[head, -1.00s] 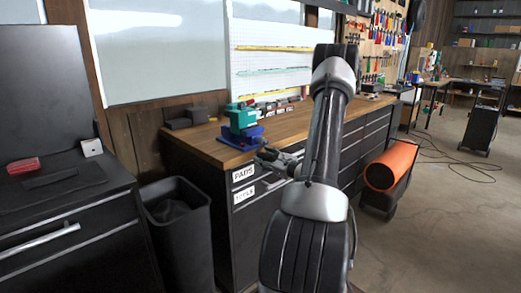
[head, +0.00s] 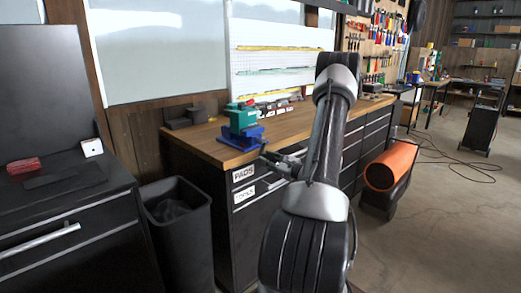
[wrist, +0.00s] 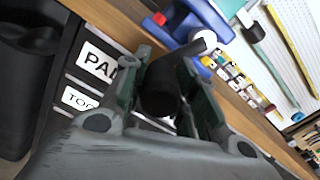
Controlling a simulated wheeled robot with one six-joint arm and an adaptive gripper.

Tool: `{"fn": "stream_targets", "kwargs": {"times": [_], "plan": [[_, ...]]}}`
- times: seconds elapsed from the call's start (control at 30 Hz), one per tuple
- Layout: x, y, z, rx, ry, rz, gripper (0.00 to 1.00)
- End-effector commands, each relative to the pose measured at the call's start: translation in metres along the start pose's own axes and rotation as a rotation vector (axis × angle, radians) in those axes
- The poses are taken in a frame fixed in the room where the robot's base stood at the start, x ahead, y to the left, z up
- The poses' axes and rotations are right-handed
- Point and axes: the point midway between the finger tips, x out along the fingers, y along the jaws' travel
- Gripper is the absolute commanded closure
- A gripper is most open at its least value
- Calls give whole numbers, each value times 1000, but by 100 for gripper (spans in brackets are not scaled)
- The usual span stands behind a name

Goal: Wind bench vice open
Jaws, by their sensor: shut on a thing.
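The bench vice (head: 243,120) stands on the near left corner of the wooden workbench, with a green upper body over a blue base (head: 240,140). In the wrist view its blue part (wrist: 218,70) shows at the upper right. My gripper (head: 266,155) is just in front of the bench edge, low beside the vice. In the wrist view my gripper (wrist: 163,78) has its two green-grey fingers on either side of a dark round handle grip (wrist: 160,92) and is shut on it. How far the jaws are apart is unclear.
The workbench top (head: 205,140) carries dark blocks (head: 187,118) behind the vice. Below are drawers labelled PADS (head: 243,172) and another label. A black bin (head: 178,215) stands left of the bench.

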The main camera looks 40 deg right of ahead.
Motion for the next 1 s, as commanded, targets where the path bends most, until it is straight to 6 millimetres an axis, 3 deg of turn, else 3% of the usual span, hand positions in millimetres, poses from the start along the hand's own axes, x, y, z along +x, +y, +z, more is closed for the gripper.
{"fn": "stream_targets", "kwargs": {"times": [0.33,0.6,1.0], "plan": [[0,-9,-7,-3,-1,-5,91],[0,-40,-17,-5,-2,-6,91],[0,-47,-16,-5,-4,-5,91]]}}
